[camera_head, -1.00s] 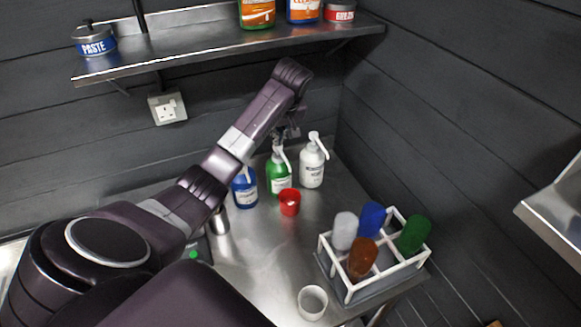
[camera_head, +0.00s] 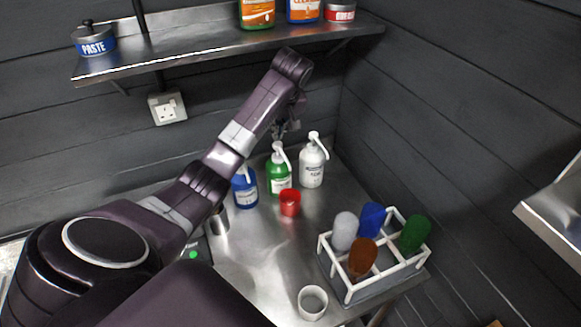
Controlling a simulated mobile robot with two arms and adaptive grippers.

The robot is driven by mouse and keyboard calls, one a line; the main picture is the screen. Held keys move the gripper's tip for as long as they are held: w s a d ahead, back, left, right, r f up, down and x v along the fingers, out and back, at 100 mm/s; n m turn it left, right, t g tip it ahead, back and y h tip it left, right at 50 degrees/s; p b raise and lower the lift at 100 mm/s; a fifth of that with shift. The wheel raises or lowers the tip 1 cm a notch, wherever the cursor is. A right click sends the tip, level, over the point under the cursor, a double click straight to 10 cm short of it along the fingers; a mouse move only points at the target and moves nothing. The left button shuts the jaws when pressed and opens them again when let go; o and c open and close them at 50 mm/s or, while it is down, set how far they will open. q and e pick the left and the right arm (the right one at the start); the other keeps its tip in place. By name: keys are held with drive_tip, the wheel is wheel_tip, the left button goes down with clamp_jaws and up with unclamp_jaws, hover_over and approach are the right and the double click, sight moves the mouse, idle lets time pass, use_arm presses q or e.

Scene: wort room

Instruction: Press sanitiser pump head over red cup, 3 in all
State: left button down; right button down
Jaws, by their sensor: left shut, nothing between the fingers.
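Three pump bottles stand on the steel counter near the back corner: a blue one (camera_head: 245,190), a green one (camera_head: 278,176) and a white one (camera_head: 312,165). The red cup (camera_head: 290,203) stands upright in front of the green bottle, beneath its spout side. Which bottle holds sanitiser cannot be read. My left gripper (camera_head: 279,134) is shut and empty. It points down just above the green bottle's pump head (camera_head: 279,149), with a small gap seeming to show between them. My right gripper is not in view.
A white rack (camera_head: 347,291) with several coloured cups stands at the right of the counter (camera_head: 262,250). A white cup (camera_head: 312,302) is at the front edge, and a metal cup (camera_head: 218,223) is left of the red cup. A shelf (camera_head: 200,52) hangs above.

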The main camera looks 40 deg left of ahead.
use_arm(q)
drive_tip(key=shift+r, duration=2.85)
